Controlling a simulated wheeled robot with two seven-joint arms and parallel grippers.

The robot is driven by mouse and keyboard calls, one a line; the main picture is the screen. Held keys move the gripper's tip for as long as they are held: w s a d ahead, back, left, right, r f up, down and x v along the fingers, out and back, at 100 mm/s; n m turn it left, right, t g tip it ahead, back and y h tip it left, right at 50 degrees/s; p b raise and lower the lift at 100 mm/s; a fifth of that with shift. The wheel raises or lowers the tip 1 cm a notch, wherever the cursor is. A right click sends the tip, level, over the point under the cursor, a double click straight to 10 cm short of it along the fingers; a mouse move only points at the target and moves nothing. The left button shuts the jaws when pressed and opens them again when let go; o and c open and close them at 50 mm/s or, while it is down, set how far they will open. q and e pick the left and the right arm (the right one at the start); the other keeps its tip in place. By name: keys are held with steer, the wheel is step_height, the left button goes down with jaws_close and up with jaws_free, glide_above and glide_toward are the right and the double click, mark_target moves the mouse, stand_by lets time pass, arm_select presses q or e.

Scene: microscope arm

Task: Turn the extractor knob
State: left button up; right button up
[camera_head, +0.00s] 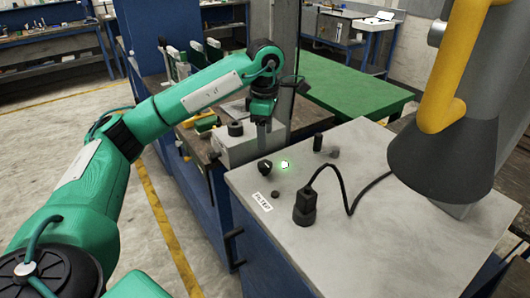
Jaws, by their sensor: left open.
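A small black knob (264,167) with a light mark sits on the grey panel top, beside a lit green lamp (284,164). I take it for the extractor knob. My left gripper (264,130) hangs above and behind the knob in this view, pointing down. It is apart from the knob and looks empty; its fingers show small and dark. The extractor hood (446,155), a dark cone with a yellow handle (455,70), hangs over the right side of the worktop. My right gripper is not in view.
A black plug with a cable (305,206) stands on the grey worktop (375,245), near a black post (318,143). A small dark button (275,194) and a white label (262,201) lie near the knob. A grey box (235,150) and a green table (350,88) stand behind.

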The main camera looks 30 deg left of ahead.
arm_select(q)
step_height(320, 180, up, 4)
steer(key=shift+r, duration=0.2)
